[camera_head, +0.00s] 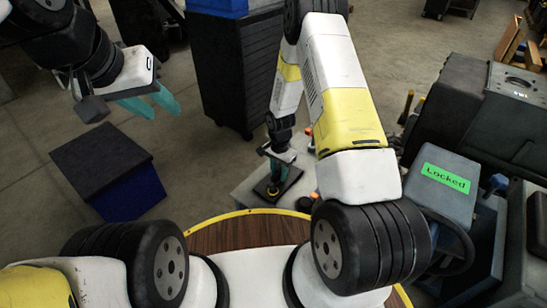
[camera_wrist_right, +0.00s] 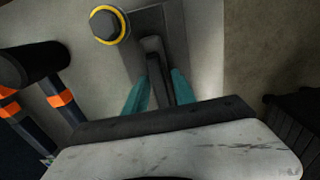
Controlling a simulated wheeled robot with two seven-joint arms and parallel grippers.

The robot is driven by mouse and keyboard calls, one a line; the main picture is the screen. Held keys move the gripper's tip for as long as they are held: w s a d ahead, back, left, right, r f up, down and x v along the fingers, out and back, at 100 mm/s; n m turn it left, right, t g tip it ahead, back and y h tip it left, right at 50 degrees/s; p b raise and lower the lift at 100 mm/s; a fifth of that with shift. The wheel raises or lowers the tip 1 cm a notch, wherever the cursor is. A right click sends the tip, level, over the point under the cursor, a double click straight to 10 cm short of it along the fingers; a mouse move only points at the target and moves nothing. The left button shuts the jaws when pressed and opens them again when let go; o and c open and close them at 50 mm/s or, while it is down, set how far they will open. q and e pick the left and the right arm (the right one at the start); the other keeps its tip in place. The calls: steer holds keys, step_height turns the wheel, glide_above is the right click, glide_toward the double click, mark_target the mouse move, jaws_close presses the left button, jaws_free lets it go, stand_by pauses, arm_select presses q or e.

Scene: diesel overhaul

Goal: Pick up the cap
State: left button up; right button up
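A dark round part with a yellow ring, which looks like the cap (camera_wrist_right: 107,24), sits on a dark plate (camera_wrist_right: 172,22) in the right wrist view. In the head view the cap (camera_head: 272,191) shows small, below my right gripper (camera_head: 279,171). In the wrist view my right gripper (camera_wrist_right: 158,78) has its teal fingers apart, to the right of the cap and not around it. A dark bar-like piece (camera_wrist_right: 153,48) lies in line with the gap between the fingers; I cannot tell if they touch it. My left gripper (camera_head: 149,104) is open and empty, high at the left.
A blue-sided dark box (camera_head: 125,190) stands on the floor at left. A black cabinet (camera_head: 235,75) is behind. A grey box labelled "Locked" (camera_head: 445,178) and dark machinery are at right.

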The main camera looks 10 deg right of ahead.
jaws_close()
steer(key=shift+r, duration=0.1)
